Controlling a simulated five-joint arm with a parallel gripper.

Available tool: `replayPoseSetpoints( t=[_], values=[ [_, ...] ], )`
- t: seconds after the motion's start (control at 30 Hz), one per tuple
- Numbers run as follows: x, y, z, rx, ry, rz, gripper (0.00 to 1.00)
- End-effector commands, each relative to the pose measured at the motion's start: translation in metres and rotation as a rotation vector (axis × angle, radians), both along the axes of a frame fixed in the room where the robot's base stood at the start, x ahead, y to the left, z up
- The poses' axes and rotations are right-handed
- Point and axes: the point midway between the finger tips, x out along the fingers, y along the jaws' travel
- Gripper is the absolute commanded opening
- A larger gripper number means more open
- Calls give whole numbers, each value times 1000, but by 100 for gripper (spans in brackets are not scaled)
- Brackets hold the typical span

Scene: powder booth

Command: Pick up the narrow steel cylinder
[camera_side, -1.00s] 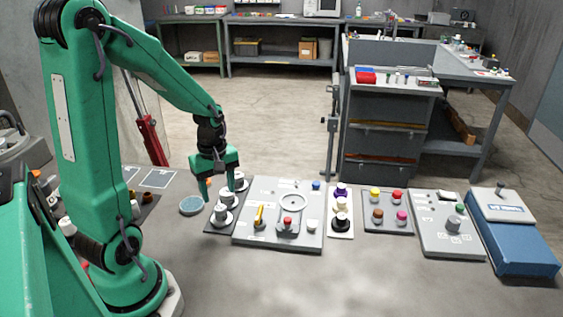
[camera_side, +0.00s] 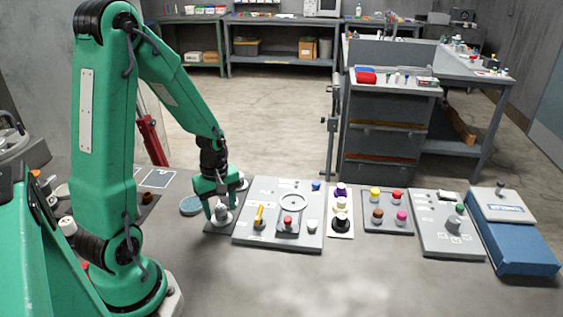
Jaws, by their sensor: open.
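Several steel cylinders on pale round bases stand on a dark plate (camera_side: 213,229) left of the middle. The front steel cylinder (camera_side: 221,214) shows below and between the fingers of my gripper (camera_side: 219,205). My gripper is open and points down, with its fingers either side of this cylinder's upper part; I cannot tell whether they touch it. Another steel piece (camera_side: 241,183) shows in part behind and to the right of the gripper. The gripper hides the rest of the plate, and I cannot tell which cylinder is the narrow one.
A grey panel (camera_side: 312,243) with a yellow lever, a red knob and a ring stands just right of the plate. A round teal dish (camera_side: 191,206) lies close on the left. More knob panels run rightward to a blue box (camera_side: 520,243). The front of the table is clear.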

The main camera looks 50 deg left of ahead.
Motion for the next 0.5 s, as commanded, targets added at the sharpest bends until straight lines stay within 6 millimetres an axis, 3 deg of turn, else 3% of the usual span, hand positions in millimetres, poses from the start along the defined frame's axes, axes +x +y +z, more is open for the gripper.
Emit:
replayPoseSetpoints(
  t=[0.2, 0.5],
  values=[
    [0, 0, -13, -1, 2, 0, 55],
    [0, 0, -13, 0, 0, 0, 55]
  ],
)
